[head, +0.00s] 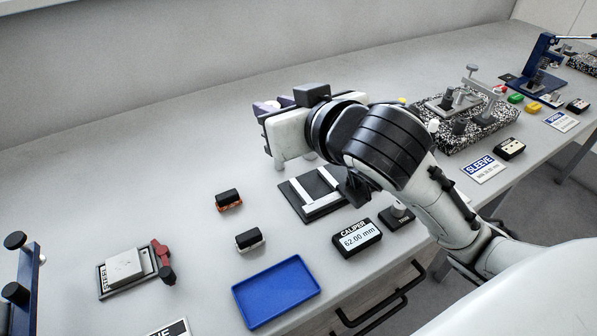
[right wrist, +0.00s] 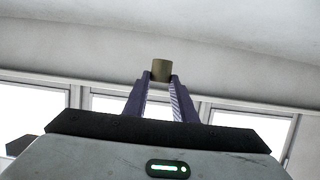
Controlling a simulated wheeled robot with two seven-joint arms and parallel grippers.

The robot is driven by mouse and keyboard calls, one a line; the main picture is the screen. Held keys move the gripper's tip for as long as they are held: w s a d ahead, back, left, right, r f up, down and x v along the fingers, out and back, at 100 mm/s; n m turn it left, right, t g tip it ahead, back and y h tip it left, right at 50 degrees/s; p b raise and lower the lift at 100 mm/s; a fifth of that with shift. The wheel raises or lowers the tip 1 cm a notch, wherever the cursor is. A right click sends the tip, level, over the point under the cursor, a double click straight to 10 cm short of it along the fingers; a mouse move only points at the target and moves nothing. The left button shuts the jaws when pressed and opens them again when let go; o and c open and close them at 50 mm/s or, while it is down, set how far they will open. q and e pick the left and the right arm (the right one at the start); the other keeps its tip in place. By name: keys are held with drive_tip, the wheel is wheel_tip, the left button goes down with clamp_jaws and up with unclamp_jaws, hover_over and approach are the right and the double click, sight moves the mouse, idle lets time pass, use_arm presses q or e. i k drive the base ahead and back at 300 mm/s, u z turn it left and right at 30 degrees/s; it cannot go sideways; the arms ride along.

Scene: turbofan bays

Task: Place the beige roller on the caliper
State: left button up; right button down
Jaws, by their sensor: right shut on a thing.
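The beige roller (right wrist: 161,70) shows in the right wrist view as a short olive-beige cylinder between the two purple fingertips. My right gripper (head: 268,106) is shut on it and held up above the bench, pointing away toward the back wall. In the head view the roller cannot be made out. The caliper (head: 296,200) is a black plate with white bars, lying on the bench below my right wrist, partly hidden by my arm. Its readout box (head: 357,238) in front reads 62.00 mm. My left gripper is not in view.
An empty blue tray (head: 276,291) lies at the front. Two small black-topped blocks (head: 228,200) stand left of the caliper. A speckled granite plate with fixtures (head: 485,128) stands at right. The back of the bench is clear.

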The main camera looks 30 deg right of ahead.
sight(312, 185)
drive_tip(key=u, duration=2.6)
drive_tip(key=k, duration=1.8)
drive_tip(key=z, duration=0.95)
